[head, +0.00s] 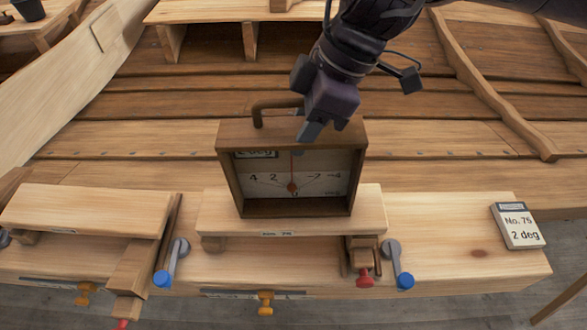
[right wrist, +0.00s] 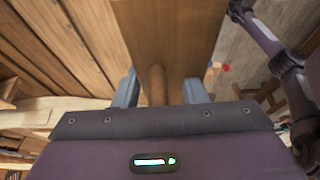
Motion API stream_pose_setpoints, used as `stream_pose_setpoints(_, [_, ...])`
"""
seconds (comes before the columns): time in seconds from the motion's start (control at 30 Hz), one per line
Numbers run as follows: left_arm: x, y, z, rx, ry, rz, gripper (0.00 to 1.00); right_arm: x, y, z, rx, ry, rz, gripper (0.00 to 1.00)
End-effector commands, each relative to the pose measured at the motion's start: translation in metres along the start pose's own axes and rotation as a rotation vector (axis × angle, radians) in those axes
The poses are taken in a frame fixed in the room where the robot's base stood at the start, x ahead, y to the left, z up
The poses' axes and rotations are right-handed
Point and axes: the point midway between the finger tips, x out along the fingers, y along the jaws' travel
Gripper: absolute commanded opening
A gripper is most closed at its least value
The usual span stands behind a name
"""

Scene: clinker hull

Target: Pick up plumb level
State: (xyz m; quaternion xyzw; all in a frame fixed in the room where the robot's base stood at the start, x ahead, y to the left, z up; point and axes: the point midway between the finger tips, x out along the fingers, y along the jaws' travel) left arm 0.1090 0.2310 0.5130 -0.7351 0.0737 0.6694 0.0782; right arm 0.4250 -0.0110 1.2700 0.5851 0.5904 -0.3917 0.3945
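The plumb level (head: 223,165) is a brown wooden box with an open front, a pale dial and a red pointer. It stands upright on a light wooden block (head: 372,210) marked with a small label. Its bent brown handle (head: 258,116) rises from the top; the right part is hidden by my right gripper (head: 308,131). In the right wrist view, the two grey fingers of this gripper (right wrist: 160,91) stand apart on either side of the handle (right wrist: 157,82), with gaps on both sides. My left gripper is not in view.
A card reading "No. 76, 2 deg" (head: 519,226) lies at the bench's right. Another block (head: 85,210) lies left. Hull planks (head: 430,135) rise behind.

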Motion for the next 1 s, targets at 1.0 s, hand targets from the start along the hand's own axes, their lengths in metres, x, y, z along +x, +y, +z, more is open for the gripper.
stream_pose_setpoints(1.0, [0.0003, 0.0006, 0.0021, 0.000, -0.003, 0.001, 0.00, -0.0008, 0.0004, -0.0002, -0.001, 0.001, 0.001, 0.00])
